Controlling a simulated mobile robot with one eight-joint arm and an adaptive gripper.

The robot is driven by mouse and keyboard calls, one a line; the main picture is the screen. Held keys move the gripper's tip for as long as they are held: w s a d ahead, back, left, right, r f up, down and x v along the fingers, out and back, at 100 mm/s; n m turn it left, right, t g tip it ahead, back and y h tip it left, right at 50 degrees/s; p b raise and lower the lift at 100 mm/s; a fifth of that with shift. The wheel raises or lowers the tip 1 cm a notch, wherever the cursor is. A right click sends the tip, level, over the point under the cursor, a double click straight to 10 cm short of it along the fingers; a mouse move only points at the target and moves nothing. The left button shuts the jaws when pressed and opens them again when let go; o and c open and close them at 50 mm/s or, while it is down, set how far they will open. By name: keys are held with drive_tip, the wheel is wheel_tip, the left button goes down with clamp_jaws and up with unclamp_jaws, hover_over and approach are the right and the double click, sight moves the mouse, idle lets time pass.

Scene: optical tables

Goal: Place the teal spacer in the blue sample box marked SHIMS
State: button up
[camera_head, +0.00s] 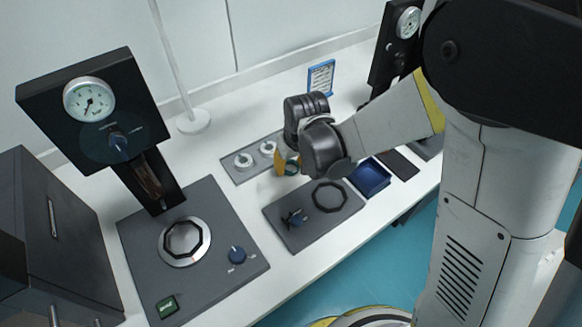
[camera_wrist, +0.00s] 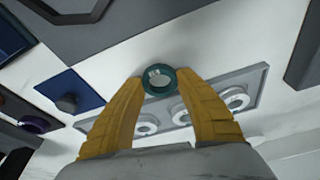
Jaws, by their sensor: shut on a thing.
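My gripper (camera_head: 282,161) has yellow fingers and is shut on the teal spacer (camera_wrist: 158,91), a small ring. In the wrist view the spacer sits between the two fingertips, with a pale round form showing through its hole. In the head view the teal spacer (camera_head: 291,169) shows at the fingertips, close to the grey rack. A dark-blue open box (camera_head: 368,178) lies to the right of my gripper on the white table; it looks empty, and no SHIMS mark can be read.
The grey rack (camera_head: 238,173) has white round seats; part is hidden by my gripper. A dark plate (camera_head: 272,215) with an octagonal ring and blue knob lies in front. A blue-framed sign (camera_head: 321,76) stands behind. Gauge stands are at left (camera_head: 95,100) and back right (camera_head: 394,45).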

drive_tip(key=shift+r, duration=0.1)
drive_tip(key=o, duration=1)
